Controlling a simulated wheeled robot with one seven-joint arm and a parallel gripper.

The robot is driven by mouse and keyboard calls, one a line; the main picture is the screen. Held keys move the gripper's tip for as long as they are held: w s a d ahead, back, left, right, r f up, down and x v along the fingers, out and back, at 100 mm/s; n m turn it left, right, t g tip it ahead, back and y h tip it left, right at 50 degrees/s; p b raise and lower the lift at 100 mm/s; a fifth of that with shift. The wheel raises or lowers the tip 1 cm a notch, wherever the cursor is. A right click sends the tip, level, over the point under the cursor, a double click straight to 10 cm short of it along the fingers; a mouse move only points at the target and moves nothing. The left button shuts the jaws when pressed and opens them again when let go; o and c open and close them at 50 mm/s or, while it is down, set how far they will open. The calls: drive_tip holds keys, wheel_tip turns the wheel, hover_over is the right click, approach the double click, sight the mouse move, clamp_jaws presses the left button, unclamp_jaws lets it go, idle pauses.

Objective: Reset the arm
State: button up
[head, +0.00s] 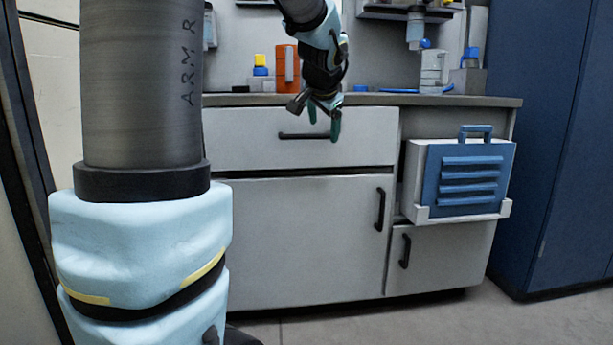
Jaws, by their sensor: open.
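My gripper (324,120) hangs from my arm in the upper middle of the head view, pointing down. Its teal-tipped fingers are apart and nothing shows between them. It is in front of the upper drawer of the grey cabinet (285,240), near the drawer's black handle (304,136). My light-blue wrist link comes down from the top edge. A large grey arm link of mine marked "ARM R" fills the left side and hides part of the cabinet.
The countertop (450,100) carries an orange box (286,68), a yellow-capped blue bottle (260,66) and a grey device (433,68). A blue louvred case (467,178) sits on a bracket at the cabinet's right. A tall blue locker (560,150) stands right. Floor (420,325) is clear in front.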

drive_tip(key=s+a+f+n+g+p, duration=0.1)
drive_tip(key=s+a+f+n+g, duration=0.4)
drive_tip(key=s+f, duration=0.65)
drive_tip(key=s+a+f+n+g+p, duration=0.1)
drive_tip(key=s+a+f+n+g, duration=0.4)
drive_tip(key=s+f, duration=0.65)
wheel_tip(320, 180, up, 38)
drive_tip(key=m+t+p, duration=0.1)
drive_tip(key=t+p, duration=0.1)
drive_tip(key=p, duration=3.5)
drive_tip(key=shift+a+r+y+p, duration=0.25)
drive_tip(key=shift+a+y+p, duration=0.05)
drive_tip(key=shift+a+p, duration=0.1)
